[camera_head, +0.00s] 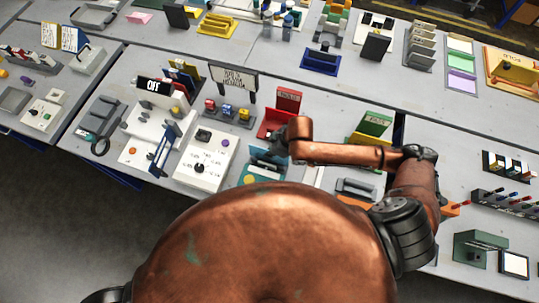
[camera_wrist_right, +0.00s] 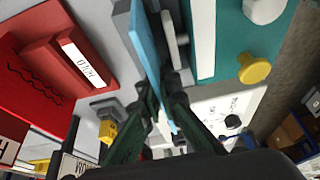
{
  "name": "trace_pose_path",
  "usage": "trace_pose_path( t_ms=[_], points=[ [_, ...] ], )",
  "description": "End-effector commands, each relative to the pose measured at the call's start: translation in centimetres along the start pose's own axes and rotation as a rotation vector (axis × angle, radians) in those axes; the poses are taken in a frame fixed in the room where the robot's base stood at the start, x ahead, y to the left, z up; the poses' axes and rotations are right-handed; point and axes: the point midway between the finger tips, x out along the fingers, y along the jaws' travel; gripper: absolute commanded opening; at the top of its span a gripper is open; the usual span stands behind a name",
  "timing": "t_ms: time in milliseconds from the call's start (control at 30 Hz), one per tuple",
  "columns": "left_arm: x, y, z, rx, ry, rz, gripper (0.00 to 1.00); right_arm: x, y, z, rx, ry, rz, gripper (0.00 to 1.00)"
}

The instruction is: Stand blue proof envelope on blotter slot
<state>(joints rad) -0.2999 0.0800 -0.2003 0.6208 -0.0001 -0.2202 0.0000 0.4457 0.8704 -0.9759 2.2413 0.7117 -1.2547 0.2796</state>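The light blue proof envelope (camera_wrist_right: 150,45) is a thin flat panel, seen nearly edge-on in the wrist view. The dark green fingers of my right gripper (camera_wrist_right: 162,88) lie against it from both sides, and its end runs back between them. In the head view my right gripper (camera_head: 277,142) is over the teal board (camera_head: 260,174), and the envelope (camera_head: 262,156) shows partly below it. The teal board (camera_wrist_right: 232,45) has a yellow knob (camera_wrist_right: 254,69). I cannot tell which part is the blotter slot, or whether the envelope touches it. My left gripper is out of view.
A red holder (camera_head: 274,122) with an upright red card (camera_head: 288,101) stands just behind the gripper. A green card (camera_head: 375,124) in a yellow holder stands right. A white control panel (camera_head: 205,158) and a blue-framed rack (camera_head: 164,147) stand left. The bench is crowded.

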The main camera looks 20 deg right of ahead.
Motion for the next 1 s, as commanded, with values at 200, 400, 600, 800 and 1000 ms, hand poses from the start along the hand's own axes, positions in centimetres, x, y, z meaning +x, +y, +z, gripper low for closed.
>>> trace_pose_path(
  t_ms=[200, 400, 600, 800, 1000],
  points=[
    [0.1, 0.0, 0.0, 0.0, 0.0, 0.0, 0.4, 2.1, -0.2, 0.9, 0.0, -0.001, -0.003, 0.0],
    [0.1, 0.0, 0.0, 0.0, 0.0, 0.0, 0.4, 2.0, -0.2, 0.9, 0.0, -0.001, -0.003, 0.0],
    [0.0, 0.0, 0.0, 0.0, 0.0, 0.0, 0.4, 2.2, -0.2, 1.0, 0.0, -0.001, -0.002, 0.11],
    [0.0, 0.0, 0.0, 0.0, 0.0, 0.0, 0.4, 2.2, -0.2, 1.0, 0.0, -0.002, -0.002, 0.12],
    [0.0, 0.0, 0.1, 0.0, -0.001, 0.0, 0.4, 1.6, -0.1, 0.9, -0.001, -0.002, -0.001, 0.12]
  ],
)
